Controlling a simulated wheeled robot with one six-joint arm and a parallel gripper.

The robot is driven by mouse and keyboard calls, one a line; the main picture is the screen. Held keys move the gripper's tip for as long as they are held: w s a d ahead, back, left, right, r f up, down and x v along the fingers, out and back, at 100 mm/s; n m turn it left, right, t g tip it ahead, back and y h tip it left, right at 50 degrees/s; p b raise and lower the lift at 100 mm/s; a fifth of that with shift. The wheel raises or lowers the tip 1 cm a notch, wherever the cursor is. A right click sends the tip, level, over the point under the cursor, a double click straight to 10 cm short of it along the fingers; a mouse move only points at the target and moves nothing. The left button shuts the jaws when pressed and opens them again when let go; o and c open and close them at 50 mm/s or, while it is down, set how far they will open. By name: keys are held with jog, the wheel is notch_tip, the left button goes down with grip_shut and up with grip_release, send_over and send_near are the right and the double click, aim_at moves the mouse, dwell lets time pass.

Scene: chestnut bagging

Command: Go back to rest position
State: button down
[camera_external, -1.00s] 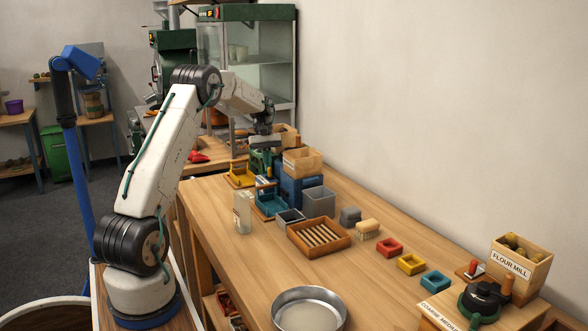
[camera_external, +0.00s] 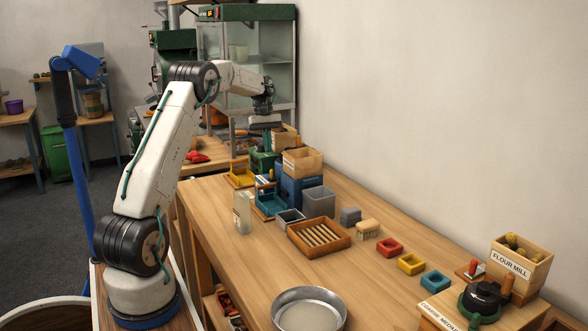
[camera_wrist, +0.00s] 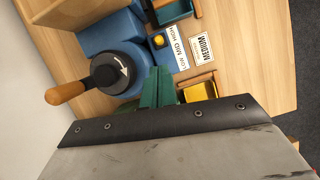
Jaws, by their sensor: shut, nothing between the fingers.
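My white arm (camera_external: 160,140) rises from its base at the left and bends over toward the back of the long workbench (camera_external: 252,285). My gripper (camera_external: 266,126) is at the far end of the arm, small in the external view. It is shut and empty, a little above the green and blue machines. In the wrist view, a blue machine with a black round top and wooden crank handle (camera_wrist: 65,93) lies below. A green part (camera_wrist: 157,88) and a small yellow tray (camera_wrist: 200,91) are close to the dark bar across the lower wrist view.
A glass-fronted cabinet (camera_external: 275,65) stands behind the gripper. Wooden hoppers (camera_external: 302,161) stand on the bench below it. A slatted wooden tray (camera_external: 319,238), several small coloured trays and a round metal pan (camera_external: 309,312) occupy the bench. The air above the bench is clear.

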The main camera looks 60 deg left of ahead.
jog(key=s+d+r+m+y, duration=0.1)
jog(key=s+d+r+m, duration=0.15)
jog(key=s+d, duration=0.45)
jog(key=s+d+r+m+g+y, duration=0.1)
jog(key=s+d+m, duration=0.25)
jog(key=d, duration=0.65)
jog(key=s+d+r+m+y, duration=0.15)
jog(key=s+d+m, duration=0.3)
jog(key=d, duration=0.45)
jog(key=s+d+m+t, duration=0.3)
jog(key=s+d+m, duration=0.2)
jog(key=s+d, duration=1.1)
jog(key=s+y, duration=0.1)
jog(key=s, duration=0.2)
jog(key=shift+r+m, duration=0.25)
jog(key=shift+m, duration=0.1)
